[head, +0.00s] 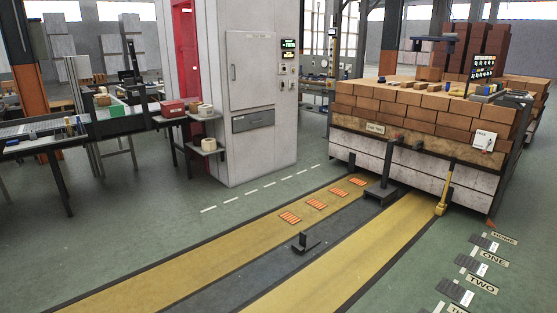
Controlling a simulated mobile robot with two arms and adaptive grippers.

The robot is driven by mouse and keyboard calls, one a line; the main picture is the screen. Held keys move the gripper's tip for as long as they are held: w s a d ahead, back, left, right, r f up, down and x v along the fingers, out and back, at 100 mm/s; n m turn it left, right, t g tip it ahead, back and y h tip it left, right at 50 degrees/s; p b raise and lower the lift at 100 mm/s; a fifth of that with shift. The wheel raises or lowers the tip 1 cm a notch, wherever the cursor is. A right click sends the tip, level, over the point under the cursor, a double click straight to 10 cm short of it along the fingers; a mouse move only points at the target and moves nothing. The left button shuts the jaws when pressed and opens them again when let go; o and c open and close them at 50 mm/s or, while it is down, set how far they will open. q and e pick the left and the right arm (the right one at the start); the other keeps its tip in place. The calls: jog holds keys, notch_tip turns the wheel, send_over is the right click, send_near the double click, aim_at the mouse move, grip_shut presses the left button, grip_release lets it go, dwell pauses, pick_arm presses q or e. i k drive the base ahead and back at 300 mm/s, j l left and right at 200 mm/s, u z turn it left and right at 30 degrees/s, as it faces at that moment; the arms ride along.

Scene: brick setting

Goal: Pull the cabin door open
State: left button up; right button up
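A tall pale grey cabin (262,157) stands left of centre, beyond the floor track. The panel looks flush with the front, so the door appears shut. A dark lower panel (253,121) sits below it. Neither my left nor my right gripper is in view, and nothing of mine touches the door.
A stacked-brick cart (415,168) stands to the right on the track. A low black post (305,242) stands on the dark track strip. Left of the cabin are a conveyor table (120,125) and small shelves (207,146). Green floor (250,205) before the cabin is clear.

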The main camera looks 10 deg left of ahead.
aim_at(252, 56)
jog(key=i+j+u, duration=0.1)
jog(key=i+u, duration=0.35)
jog(key=i, duration=1.7)
